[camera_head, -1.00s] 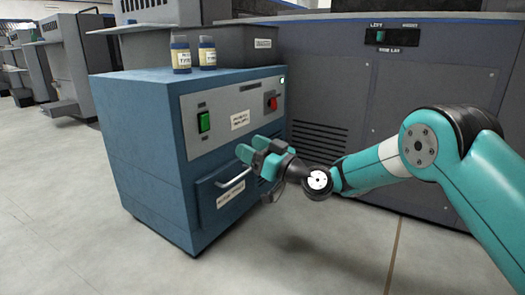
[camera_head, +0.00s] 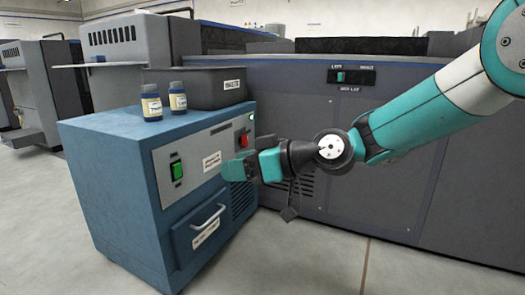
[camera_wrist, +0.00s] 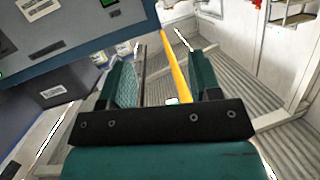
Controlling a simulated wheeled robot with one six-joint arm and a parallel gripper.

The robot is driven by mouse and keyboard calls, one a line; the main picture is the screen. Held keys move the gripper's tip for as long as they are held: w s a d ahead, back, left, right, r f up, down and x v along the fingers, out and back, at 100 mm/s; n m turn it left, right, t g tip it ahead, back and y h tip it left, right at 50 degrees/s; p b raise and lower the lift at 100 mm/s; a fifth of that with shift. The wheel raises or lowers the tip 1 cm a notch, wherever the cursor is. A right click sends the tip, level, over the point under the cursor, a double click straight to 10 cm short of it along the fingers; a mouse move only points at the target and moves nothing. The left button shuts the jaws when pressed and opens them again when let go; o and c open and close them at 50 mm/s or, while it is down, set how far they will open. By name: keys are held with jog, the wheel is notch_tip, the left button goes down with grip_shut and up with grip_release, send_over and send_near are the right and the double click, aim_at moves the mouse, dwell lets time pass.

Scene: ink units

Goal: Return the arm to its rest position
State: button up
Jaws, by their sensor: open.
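My teal arm reaches in from the right in the head view. My gripper (camera_head: 238,169) points left, in front of the blue cabinet's control panel (camera_head: 205,155); I cannot tell the exact gap between them. In the wrist view my gripper (camera_wrist: 165,85) shows its two teal fingers apart, with nothing held between them. The blue cabinet (camera_head: 110,195) stands left of the arm, with a green switch (camera_head: 177,171), a red switch (camera_head: 243,141) and a drawer handle (camera_head: 208,216) on its front. The drawer looks shut.
Two small labelled bottles (camera_head: 152,107) (camera_head: 178,101) and a dark grey bin (camera_head: 215,87) stand on the cabinet top. A large grey machine (camera_head: 400,190) fills the back behind the arm. The floor (camera_head: 300,262) in front is clear.

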jog(key=s+d+r+m+g+h+p, duration=0.1)
jog(key=s+d+r+m+h+p, duration=0.15)
jog(key=s+d+r+p, duration=0.5)
jog(key=s+d+r+m+g+h+p, duration=0.2)
jog(key=s+d+r+h+p, duration=0.3)
jog(key=s, duration=0.6)
jog(key=s+d+r+m+g+h+p, duration=0.1)
jog(key=s+d+r+m+h+p, duration=0.15)
jog(key=s+d+p, duration=0.45)
notch_tip(320, 180, up, 37)
jog(key=s+p, duration=0.1)
jog(key=p, duration=3.3)
jog(key=shift+s+d+f+n, duration=0.15)
jog(key=shift+d+n, duration=0.15)
jog(key=shift+n, duration=0.1)
